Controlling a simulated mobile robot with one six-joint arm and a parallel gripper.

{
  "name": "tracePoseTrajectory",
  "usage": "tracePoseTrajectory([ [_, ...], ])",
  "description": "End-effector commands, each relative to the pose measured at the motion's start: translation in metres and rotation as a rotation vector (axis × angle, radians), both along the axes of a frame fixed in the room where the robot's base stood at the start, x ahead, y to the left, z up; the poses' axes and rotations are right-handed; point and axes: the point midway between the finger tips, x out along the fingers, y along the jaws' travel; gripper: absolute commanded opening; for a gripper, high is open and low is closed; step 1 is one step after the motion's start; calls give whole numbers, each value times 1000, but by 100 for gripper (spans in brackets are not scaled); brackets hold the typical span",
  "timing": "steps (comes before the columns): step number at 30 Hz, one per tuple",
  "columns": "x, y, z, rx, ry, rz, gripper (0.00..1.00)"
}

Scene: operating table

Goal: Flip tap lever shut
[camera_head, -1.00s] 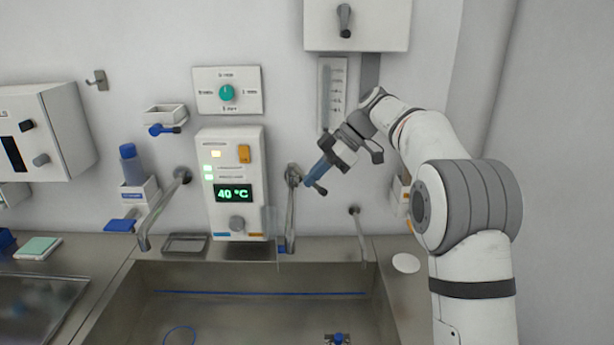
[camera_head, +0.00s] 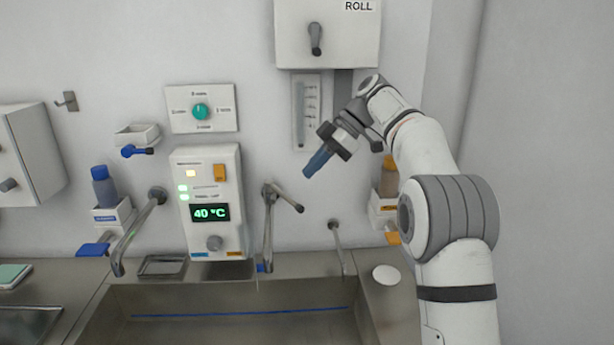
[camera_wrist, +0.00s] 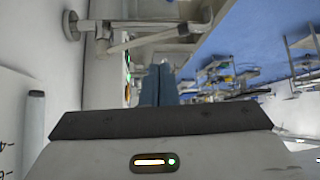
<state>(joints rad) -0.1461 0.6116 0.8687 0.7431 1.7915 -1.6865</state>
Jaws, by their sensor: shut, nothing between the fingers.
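Three metal taps show on the wall in the head view. The middle tap (camera_head: 268,232) has a long spout hanging down and a lever (camera_head: 289,198) at its top, slanting down to the right. My gripper (camera_head: 312,169) has blue fingers, is shut and empty, and points down-left. It appears just above and right of the lever, with a gap in the picture; the depth between them is hard to judge. In the wrist view the shut fingers (camera_wrist: 158,84) point away, and a metal tap (camera_wrist: 140,38) shows sideways near the top.
A white control box (camera_head: 210,195) reading 40 °C is left of the middle tap. The left tap (camera_head: 137,230) and right tap (camera_head: 340,248) flank it. A bottle holder (camera_head: 383,208) is at the right. The steel sink (camera_head: 200,298) lies below.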

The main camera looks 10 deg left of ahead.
Motion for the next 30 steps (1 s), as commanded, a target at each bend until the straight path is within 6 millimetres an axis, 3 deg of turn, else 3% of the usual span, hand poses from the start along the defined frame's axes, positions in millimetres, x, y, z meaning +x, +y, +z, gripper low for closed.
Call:
tracePoseTrajectory([
  [11, -1, -1, 1, -3, 3, -3, 0],
  [17, -19, -19, 4, -95, 70, -186, 0],
  [23, -68, -63, -7, -270, 191, -582, 0],
  [30, -148, -122, -42, -428, 287, -1062, 0],
])
